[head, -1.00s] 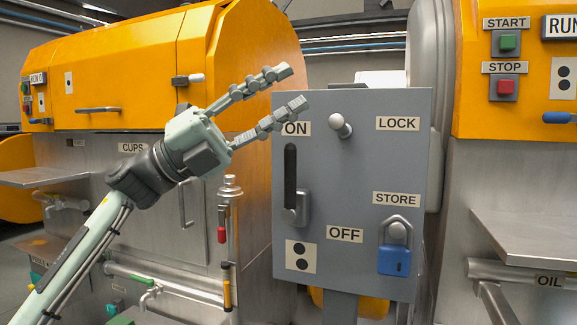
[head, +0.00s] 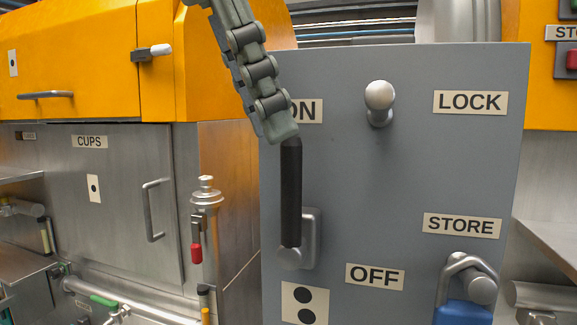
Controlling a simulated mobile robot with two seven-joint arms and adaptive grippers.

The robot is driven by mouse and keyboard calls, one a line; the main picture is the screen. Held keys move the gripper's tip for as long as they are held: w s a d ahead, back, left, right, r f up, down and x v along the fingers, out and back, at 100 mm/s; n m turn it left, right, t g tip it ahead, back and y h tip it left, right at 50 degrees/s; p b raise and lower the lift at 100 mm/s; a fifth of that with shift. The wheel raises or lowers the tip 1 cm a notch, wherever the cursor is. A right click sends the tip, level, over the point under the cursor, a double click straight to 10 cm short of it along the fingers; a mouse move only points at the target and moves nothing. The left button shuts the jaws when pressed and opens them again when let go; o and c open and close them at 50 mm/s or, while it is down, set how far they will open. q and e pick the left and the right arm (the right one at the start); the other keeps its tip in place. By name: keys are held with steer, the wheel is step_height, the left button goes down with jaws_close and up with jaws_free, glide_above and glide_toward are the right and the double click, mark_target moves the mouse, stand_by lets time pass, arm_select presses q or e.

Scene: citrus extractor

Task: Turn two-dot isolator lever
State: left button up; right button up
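The two-dot isolator lever (head: 291,195) is a black bar on a grey pivot at the left of the grey panel (head: 400,190). It stands upright, its top end near the ON label (head: 308,111). The two-dot plate (head: 305,303) is below it. My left gripper (head: 277,130) comes down from the top of the view, its fingertips at the lever's top end. The fingers overlap in this view, so their gap is hidden. I cannot tell whether they touch the lever. My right gripper is out of view.
A round grey knob (head: 379,98) sticks out right of the lever. A blue padlock (head: 464,311) hangs at the STORE label (head: 461,225). The OFF label (head: 375,277) is right of the lever's pivot. The panel between lever and padlock is otherwise clear.

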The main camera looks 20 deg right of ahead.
arm_select(q)
glide_above(291, 241)
steer(key=f, duration=0.5)
steer(key=shift+w+d+f, duration=0.15)
steer(key=shift+w+f, duration=0.2)
steer(key=shift+w, duration=0.05)
steer(key=shift+c, duration=0.4)
jaws_close()
